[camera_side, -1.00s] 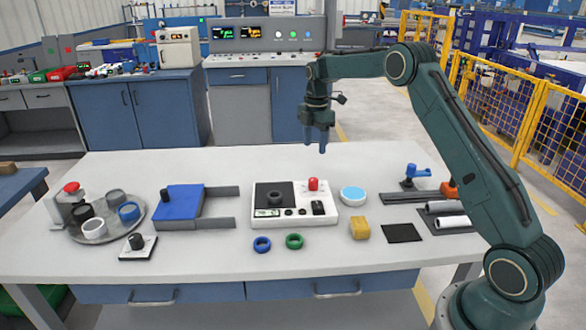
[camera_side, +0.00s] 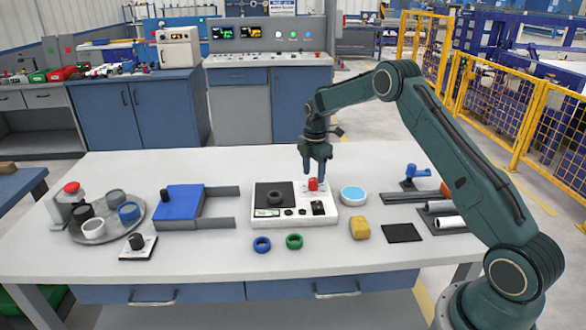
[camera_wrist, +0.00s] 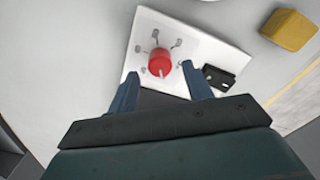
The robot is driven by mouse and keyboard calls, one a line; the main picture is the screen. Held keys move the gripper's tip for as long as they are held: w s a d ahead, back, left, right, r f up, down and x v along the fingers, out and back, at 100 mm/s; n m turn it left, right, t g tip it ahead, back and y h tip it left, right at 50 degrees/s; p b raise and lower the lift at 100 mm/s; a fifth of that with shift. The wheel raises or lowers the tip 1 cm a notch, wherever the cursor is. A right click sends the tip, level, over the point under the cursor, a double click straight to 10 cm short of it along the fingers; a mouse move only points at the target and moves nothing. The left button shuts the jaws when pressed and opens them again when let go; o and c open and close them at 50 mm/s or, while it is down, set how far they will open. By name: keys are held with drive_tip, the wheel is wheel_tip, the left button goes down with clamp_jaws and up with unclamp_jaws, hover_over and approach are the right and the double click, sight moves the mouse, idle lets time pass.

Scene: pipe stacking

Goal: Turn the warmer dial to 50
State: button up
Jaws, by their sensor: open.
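The warmer (camera_side: 330,217) is a white box with a black plate on its left, near the middle of the table. Its dial is a red knob (camera_side: 313,184) at the box's back right, which also shows in the wrist view (camera_wrist: 158,60) with several grey marks around it. A pale pointer line shows on the knob. No readable numbers show at the marks. My gripper (camera_side: 315,172) points down just above the dial. In the wrist view its open fingers (camera_wrist: 160,72) stand to the left and right of the knob, apart from it and holding nothing.
A dark ring (camera_side: 275,198) sits on the warmer's black plate. A black switch (camera_side: 318,208) is at the box's front right. A blue-topped round dish (camera_side: 353,195) stands close to the right, with a yellow block (camera_side: 360,228) in front. Blue (camera_side: 262,244) and green (camera_side: 294,241) rings lie before the warmer.

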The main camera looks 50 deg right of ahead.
sight(313, 179)
drive_tip(key=shift+f, duration=1.8)
drive_tip(key=c, duration=1)
